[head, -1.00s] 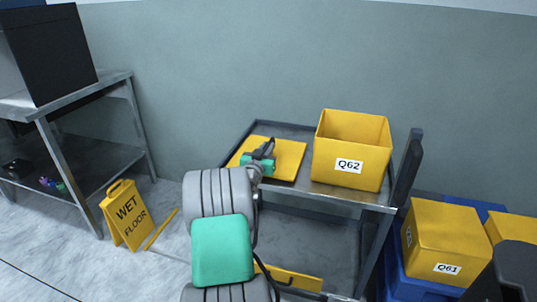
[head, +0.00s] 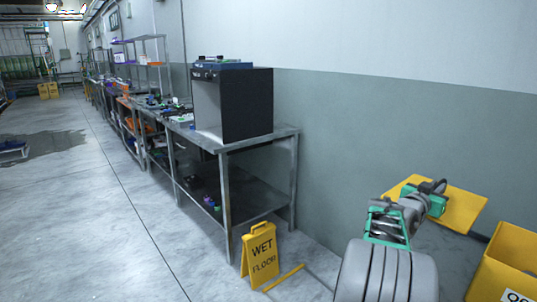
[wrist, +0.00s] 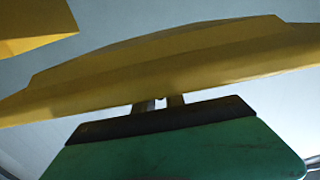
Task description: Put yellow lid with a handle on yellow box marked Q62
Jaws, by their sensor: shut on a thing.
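The yellow lid (head: 462,208) is held up in the air by my gripper (head: 432,190) at the right of the head view. In the wrist view the lid (wrist: 170,58) spans the picture as a wide tilted slab beyond the shut fingers (wrist: 160,103). Its handle is hidden at the grip. The yellow box (head: 500,270) stands at the lower right edge of the head view, partly cut off, with only part of its label showing. A yellow corner, likely the box (wrist: 35,20), shows at the upper left of the wrist view, apart from the lid.
A metal table (head: 235,142) with a black and grey machine (head: 245,105) stands left of my arm. A yellow wet floor sign (head: 261,255) stands on the floor before it. The wall (head: 400,140) is close behind the lid. Open floor lies at left.

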